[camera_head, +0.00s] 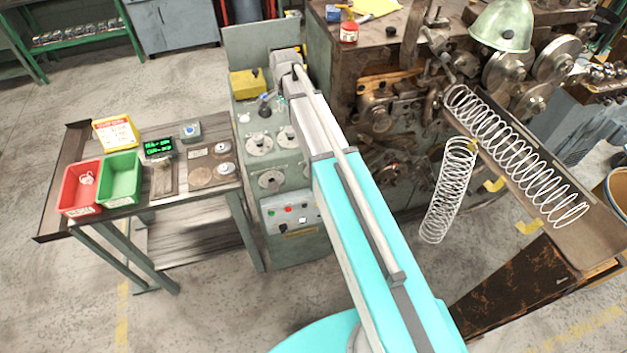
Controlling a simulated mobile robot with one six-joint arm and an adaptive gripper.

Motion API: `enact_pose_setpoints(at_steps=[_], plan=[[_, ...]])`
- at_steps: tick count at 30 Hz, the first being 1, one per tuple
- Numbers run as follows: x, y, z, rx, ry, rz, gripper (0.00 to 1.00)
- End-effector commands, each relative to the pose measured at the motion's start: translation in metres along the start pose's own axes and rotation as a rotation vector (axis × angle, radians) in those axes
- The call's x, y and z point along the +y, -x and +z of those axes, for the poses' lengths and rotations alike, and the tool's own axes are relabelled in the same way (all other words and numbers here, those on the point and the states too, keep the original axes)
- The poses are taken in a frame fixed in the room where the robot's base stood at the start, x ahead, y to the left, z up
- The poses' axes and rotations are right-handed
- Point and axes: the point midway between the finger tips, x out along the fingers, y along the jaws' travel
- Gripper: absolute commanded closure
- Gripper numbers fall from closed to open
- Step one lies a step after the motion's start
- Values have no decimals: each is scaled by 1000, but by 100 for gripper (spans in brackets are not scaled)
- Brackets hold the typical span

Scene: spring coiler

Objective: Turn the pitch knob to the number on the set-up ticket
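The green control cabinet (245,125) of the coiler carries several round dials: one at the upper left (258,145), one beside my arm (286,137) and one lower down (270,180). Their markings are too small to read, so I cannot tell which is the pitch knob. My arm reaches over the cabinet's right side.
The side bench holds a red bin (80,188), a green bin (120,179), a lit green display (159,147) and several round gauges. A button panel (291,213) is on the cabinet front. Coiled springs (515,150) lie on the chute at right. Floor at left is clear.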

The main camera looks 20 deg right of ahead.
Motion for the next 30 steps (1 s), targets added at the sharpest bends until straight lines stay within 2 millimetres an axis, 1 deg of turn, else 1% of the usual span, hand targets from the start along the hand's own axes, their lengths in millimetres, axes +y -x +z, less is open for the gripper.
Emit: enact_pose_setpoints(at_steps=[1,18,30], plan=[[0,9,0,0,0,0,13],[0,55,0,0,0,0,13],[0,77,0,0,0,0,13]])
